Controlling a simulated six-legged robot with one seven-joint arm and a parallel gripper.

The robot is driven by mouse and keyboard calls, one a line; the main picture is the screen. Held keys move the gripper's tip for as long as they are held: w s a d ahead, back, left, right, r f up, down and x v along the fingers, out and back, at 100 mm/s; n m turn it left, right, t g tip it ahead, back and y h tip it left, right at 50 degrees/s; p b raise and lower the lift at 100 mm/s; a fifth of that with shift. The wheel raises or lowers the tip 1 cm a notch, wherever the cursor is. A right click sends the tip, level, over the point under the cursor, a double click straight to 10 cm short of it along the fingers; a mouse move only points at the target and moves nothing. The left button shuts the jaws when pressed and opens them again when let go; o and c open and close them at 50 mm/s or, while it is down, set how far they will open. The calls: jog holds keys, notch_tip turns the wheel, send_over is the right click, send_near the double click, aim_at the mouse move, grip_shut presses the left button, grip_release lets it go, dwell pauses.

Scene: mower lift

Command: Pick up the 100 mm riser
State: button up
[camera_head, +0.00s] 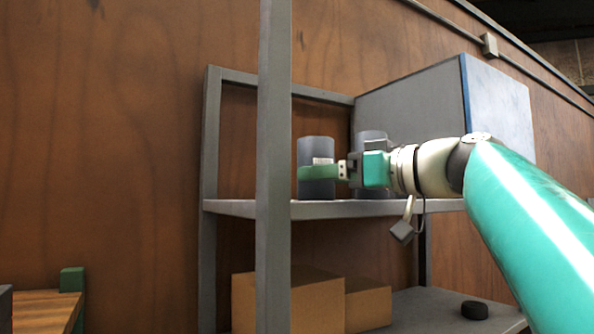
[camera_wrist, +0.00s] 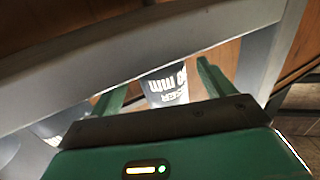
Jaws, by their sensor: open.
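A dark grey cylindrical riser (camera_head: 316,147) stands upright on the upper shelf in the head view, with a small white label. My gripper (camera_head: 308,173) comes in from the right, and a green finger crosses in front of its lower half. In the wrist view, a grey cylinder (camera_wrist: 168,76) with white lettering, partly legible as "00 mm", shows between the two spread green fingers of my gripper (camera_wrist: 162,80). A gap shows beside it; contact cannot be told. A second grey cylinder (camera_head: 371,137) stands to the right, partly hidden behind my gripper.
The shelf's front post (camera_head: 274,120) stands left of the riser, close to the fingertips. A grey cabinet (camera_head: 420,105) stands behind on the right. Cardboard boxes (camera_head: 315,300) and a black puck (camera_head: 474,310) are on the lower shelf. A grey padlock-like block (camera_head: 402,231) hangs below my wrist.

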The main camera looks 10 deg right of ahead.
aim_at(328, 138)
jog(key=shift+w+a, duration=0.25)
jog(key=shift+a, duration=0.05)
jog(key=c, duration=1.3)
jog(key=shift+r, duration=0.1)
notch_tip(328, 138, up, 9)
jog(key=shift+d+r, duration=0.1)
jog(key=shift+r, duration=0.25)
